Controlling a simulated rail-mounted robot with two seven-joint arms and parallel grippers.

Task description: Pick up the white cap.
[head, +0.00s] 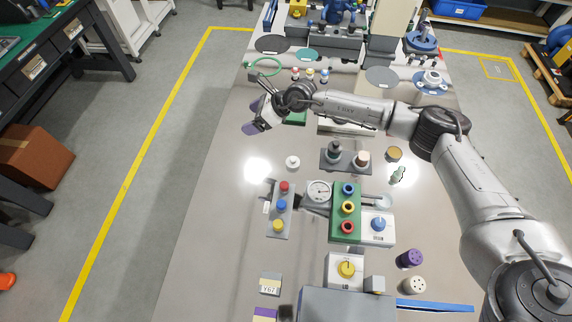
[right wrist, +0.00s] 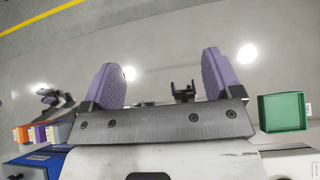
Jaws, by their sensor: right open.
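A small round white cap-like piece (head: 293,162) stands on the grey table in the head view, left of the dark two-post block. I take it as the white cap. My right gripper (head: 254,118) is farther back and to the left of it, above the table and apart from it. In the right wrist view the two purple fingers (right wrist: 162,75) are wide apart with nothing between them. I cannot pick out the cap in the right wrist view, where bright light spots show on the table. My left gripper is not in view.
Near the cap are a strip with red, blue and yellow knobs (head: 281,208), a dial gauge (head: 319,190), a dark block with posts (head: 345,160) and a green block with coloured rings (head: 347,212). A green open tray (right wrist: 282,112) lies at the wrist view's right. The table's left side is clear.

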